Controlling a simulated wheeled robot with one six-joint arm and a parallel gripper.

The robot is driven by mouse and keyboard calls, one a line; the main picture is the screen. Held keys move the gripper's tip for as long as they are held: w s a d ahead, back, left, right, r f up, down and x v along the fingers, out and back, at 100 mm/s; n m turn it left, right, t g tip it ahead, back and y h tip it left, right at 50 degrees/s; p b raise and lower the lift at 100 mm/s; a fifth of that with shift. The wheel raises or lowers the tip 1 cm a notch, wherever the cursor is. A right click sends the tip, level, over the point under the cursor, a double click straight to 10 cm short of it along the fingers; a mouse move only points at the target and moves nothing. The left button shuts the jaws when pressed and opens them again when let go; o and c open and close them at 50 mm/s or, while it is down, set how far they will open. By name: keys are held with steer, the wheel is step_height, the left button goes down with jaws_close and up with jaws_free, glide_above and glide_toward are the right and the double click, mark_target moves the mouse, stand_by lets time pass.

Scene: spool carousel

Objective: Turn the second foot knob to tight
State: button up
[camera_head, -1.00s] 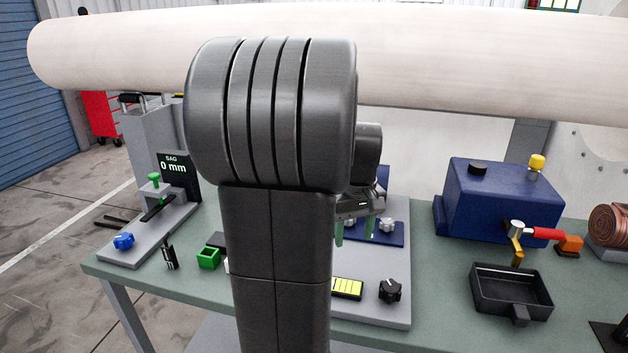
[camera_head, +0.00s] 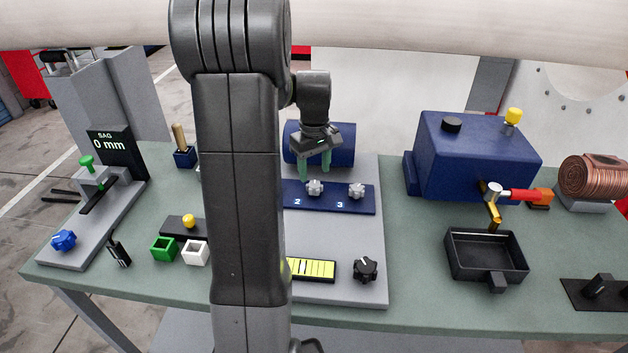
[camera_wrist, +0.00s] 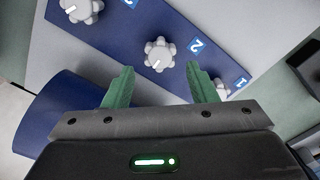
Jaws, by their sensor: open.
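The second foot knob (camera_head: 314,188) is a grey lobed knob above the "2" label on the blue strip (camera_head: 365,207). In the wrist view the knob (camera_wrist: 159,54) shows beside its "2", with a white mark on its face. My gripper (camera_head: 315,172) has green fingers and is above and just behind this knob in the head view. In the wrist view my gripper (camera_wrist: 160,80) is open and empty, with the knob ahead of the gap between the fingertips. Knob 3 (camera_head: 356,191) sits to the right; it also shows in the wrist view (camera_wrist: 82,9). My arm hides knob 1 in the head view.
A blue cylinder (camera_head: 343,142) lies behind the strip, close to my gripper. On the grey plate's front are a yellow level display (camera_head: 312,269) and a black knob (camera_head: 364,268). To the right stand a blue box (camera_head: 465,160) and a black pan (camera_head: 487,258).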

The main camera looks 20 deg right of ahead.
mark_target(315, 184)
steer(key=shift+f, duration=2.4)
steer(key=c, duration=1)
